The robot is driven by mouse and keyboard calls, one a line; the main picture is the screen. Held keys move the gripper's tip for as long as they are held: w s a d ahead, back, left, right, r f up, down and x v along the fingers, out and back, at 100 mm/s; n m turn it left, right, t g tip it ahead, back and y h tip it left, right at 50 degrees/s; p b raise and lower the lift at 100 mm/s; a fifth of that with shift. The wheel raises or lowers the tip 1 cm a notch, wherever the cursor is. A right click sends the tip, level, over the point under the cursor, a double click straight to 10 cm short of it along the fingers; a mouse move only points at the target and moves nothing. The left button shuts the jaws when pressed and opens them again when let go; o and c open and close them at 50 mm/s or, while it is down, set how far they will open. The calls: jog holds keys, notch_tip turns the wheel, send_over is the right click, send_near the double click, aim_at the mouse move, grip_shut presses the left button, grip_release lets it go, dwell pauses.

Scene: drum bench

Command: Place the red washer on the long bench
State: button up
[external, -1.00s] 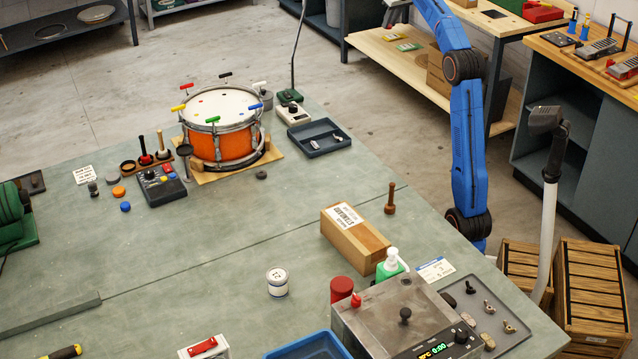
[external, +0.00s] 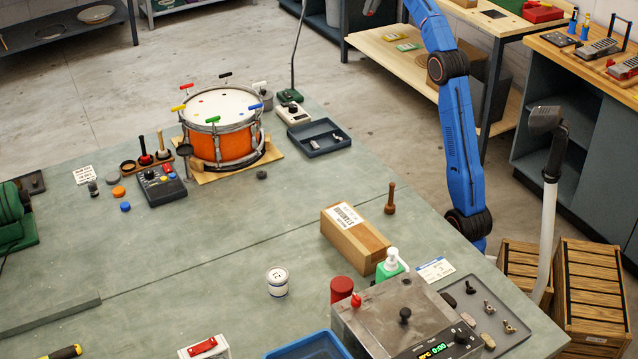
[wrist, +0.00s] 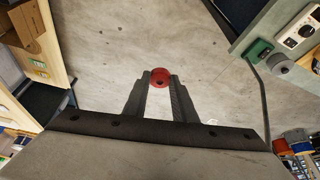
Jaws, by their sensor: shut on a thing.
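The red washer (wrist: 160,77) is a small red ring with a dark hole, held at the fingertips of my gripper (wrist: 160,82) in the wrist view. My gripper is shut on it and is above the bare concrete floor. In the external view only a little of the gripper end shows at the top edge, and the washer cannot be made out clearly. The long bench (external: 200,270) has a grey-green top and fills much of the external view. Its corner (wrist: 262,38) shows at the upper right of the wrist view, apart from the washer.
On the long bench stand an orange drum (external: 222,145), a dark tray (external: 318,148), a lamp (external: 290,96), a cardboard box (external: 352,240) and a metal unit (external: 385,310). The bench middle is clear. A wooden shelf bench (wrist: 45,45) is at the left of the wrist view.

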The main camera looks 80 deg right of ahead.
jog(key=w+a+n+y, duration=0.1)
jog(key=w+a+n, duration=0.1)
jog(key=w+a, duration=0.85)
jog(key=w+a+n+y, duration=0.1)
jog(key=w+a+n, duration=0.3)
jog(key=a, duration=1.2)
jog(key=w+a+n+y, duration=0.1)
jog(key=w+a, duration=0.8)
jog(key=a, duration=0.4)
jog(key=s+a+n+y, duration=0.2)
jog(key=a+n, duration=0.5)
jog(key=a, duration=3.6)
jog(key=f, duration=2.8)
jog(key=shift+s+a, duration=0.2)
jog(key=shift+f, duration=0.15)
jog(key=o, duration=1.1)
